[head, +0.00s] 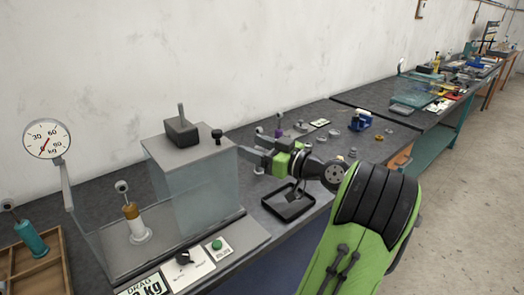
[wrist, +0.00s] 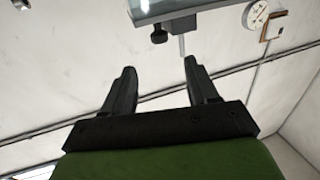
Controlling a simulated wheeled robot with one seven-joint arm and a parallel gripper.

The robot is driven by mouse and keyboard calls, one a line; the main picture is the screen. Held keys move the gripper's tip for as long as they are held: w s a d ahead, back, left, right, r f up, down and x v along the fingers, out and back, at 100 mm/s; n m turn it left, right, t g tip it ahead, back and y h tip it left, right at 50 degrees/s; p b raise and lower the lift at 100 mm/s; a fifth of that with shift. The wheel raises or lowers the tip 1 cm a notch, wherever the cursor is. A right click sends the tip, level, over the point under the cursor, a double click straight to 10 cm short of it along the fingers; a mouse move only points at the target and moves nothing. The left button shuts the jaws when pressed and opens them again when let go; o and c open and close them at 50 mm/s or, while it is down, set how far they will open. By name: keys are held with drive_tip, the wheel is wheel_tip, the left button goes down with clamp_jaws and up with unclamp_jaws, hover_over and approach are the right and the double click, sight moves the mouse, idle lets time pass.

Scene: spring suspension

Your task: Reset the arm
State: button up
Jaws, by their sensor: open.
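My gripper (head: 256,149) is in the middle of the head view, at the end of my green and black arm. It points left, above the workbench, beside the clear-walled box with a grey top (head: 190,145). In the wrist view my gripper (wrist: 160,66) shows two dark fingers spread apart with nothing between them. Beyond them are a pale panel edge (wrist: 200,12) and a dark knob (wrist: 158,36).
A black tray (head: 288,203) lies on the bench below my gripper. A dial gauge (head: 45,139), a white-and-orange cylinder (head: 133,222) and a control panel with a green button (head: 217,245) are at left. Small parts and a blue vise (head: 360,121) lie farther right.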

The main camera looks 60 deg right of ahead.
drive_tip(key=shift+s, duration=1.05)
drive_tip(key=shift+w+a, duration=0.1)
drive_tip(key=w+a+f+n+g+y+p, duration=0.15)
drive_tip(key=w+a+g, duration=0.3)
drive_tip(key=a, duration=0.65)
drive_tip(key=w+a+f+n+g+y+p, duration=0.1)
drive_tip(key=w+a+f+g+y, duration=0.25)
drive_tip(key=a, duration=0.65)
drive_tip(key=s+a+r+g+h+p, duration=0.15)
drive_tip(key=s+a+g+h, duration=0.35)
drive_tip(key=a, duration=0.7)
drive_tip(key=s+a+m+p, duration=0.1)
drive_tip(key=s+m, duration=0.1)
drive_tip(key=s, duration=1)
drive_tip(key=shift+a+f+t+p, duration=0.15)
drive_tip(key=shift+f+t+p, duration=0.2)
drive_tip(key=shift+f, duration=0.1)
